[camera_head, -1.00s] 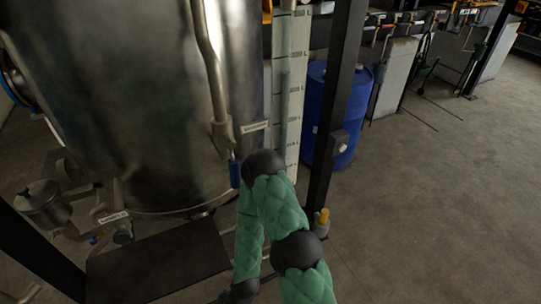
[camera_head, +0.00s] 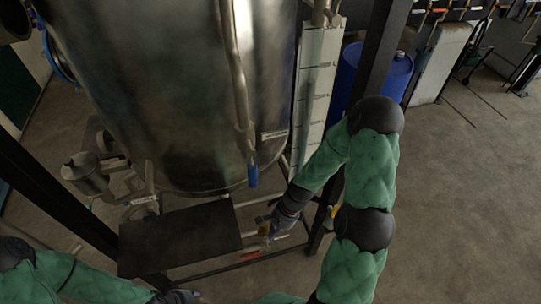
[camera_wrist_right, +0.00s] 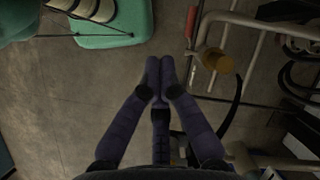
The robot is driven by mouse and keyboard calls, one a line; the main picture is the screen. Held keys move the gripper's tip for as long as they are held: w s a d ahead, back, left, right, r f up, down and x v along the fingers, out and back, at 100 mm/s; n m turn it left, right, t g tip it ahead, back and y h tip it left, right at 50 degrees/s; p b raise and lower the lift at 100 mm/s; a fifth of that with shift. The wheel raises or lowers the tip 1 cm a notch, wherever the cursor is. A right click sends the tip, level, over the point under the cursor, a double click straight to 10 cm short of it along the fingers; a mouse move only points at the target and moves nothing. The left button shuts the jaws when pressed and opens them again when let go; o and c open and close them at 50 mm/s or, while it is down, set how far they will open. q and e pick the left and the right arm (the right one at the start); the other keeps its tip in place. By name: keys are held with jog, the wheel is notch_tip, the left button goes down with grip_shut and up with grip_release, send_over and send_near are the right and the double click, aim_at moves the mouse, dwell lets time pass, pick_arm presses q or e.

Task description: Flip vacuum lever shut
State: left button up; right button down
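A blue lever handle (camera_head: 252,175) hangs down at the lower end of the pipe on the steel tank. A red handle (camera_head: 250,255) shows low by the frame under the tank; red also shows on the piping in the right wrist view (camera_wrist_right: 190,22). I cannot tell which is the vacuum lever; labels are unreadable. My right gripper (camera_head: 268,232) is low, right of the dark plate and near the red handle. In the wrist view its fingers (camera_wrist_right: 160,68) meet with nothing between them. My left gripper (camera_head: 180,297) is cut off at the bottom edge.
The steel tank (camera_head: 170,90) fills the upper left. A dark plate (camera_head: 180,240) lies below it. A dark post (camera_head: 375,60) and a blue drum (camera_head: 396,78) stand right. An amber cap (camera_wrist_right: 217,60) sits on the piping.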

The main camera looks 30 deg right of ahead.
aim_at(252, 168)
jog(key=d+r+m+t+y+p, duration=0.1)
jog(key=d+r+m+p, duration=0.25)
jog(key=r, duration=0.85)
jog(key=w+d+r+m+t+y+p, duration=0.1)
jog(key=d+r+m+t+p, duration=0.3)
jog(key=r, duration=0.8)
jog(key=d+r+m+g+y+p, duration=0.1)
jog(key=d+r+m+p, duration=0.3)
jog(key=r, duration=0.7)
jog(key=w+a+f+n+p, duration=0.1)
jog(key=w+a+f+p, duration=0.1)
jog(key=w+a+f, duration=0.3)
jog(key=shift+a+f+p, duration=0.4)
jog(key=shift+a+f, duration=0.35)
jog(key=shift+a, duration=1.45)
jog(key=shift+y, duration=0.3)
jog(key=shift+a+f+y+b, duration=0.2)
jog(key=shift+a+y+b, duration=0.1)
jog(key=shift+b, duration=0.3)
